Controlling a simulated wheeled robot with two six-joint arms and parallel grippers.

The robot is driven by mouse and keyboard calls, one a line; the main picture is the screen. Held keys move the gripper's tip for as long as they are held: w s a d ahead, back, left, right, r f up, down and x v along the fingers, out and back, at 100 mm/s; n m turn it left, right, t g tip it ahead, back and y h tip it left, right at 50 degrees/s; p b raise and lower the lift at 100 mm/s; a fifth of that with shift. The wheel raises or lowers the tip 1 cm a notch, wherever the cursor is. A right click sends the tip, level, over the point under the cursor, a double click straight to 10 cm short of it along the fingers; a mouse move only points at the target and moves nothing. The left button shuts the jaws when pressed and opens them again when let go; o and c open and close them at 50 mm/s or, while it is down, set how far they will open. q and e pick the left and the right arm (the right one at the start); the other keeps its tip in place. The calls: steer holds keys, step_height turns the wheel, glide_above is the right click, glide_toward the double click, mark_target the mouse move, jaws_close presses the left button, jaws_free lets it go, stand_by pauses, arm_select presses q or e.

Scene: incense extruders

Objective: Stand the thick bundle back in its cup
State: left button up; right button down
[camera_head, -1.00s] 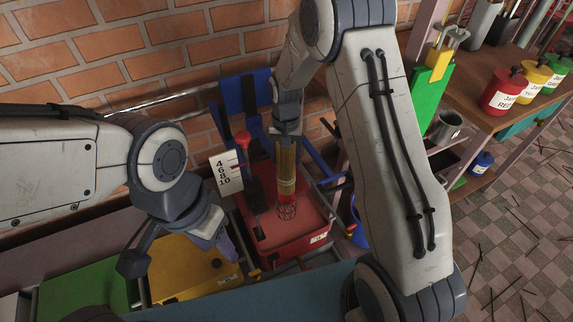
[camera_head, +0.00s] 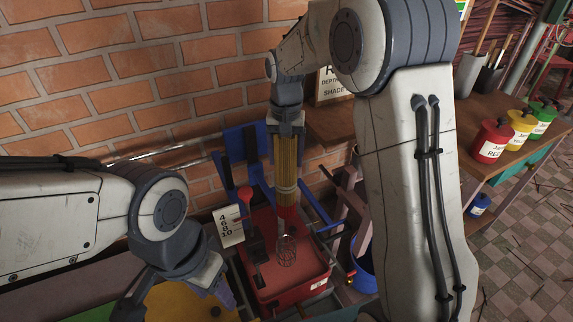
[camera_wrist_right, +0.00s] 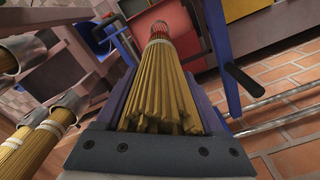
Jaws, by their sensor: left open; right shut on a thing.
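The thick bundle (camera_head: 286,178) of tan sticks, with a pale band and a red lower end, hangs upright in my right gripper (camera_head: 287,128). It overlaps the red machine (camera_head: 290,285) in the head view. In the right wrist view the bundle (camera_wrist_right: 162,85) lies between my shut right fingers (camera_wrist_right: 160,110). My left gripper (camera_head: 222,292) is open and empty, low at the left, beside the machine.
A wire, whisk-like shape (camera_head: 287,250) shows below the bundle; I cannot tell if it touches it. A white number card (camera_head: 229,226) stands left of the machine. Red (camera_head: 491,141), yellow (camera_head: 520,127) and green (camera_head: 543,118) jars stand on the right bench. The brick wall is behind.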

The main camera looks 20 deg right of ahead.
steer(key=shift+r+p, duration=5.5)
steer(key=shift+r, duration=0.35)
steer(key=shift+f, duration=0.1)
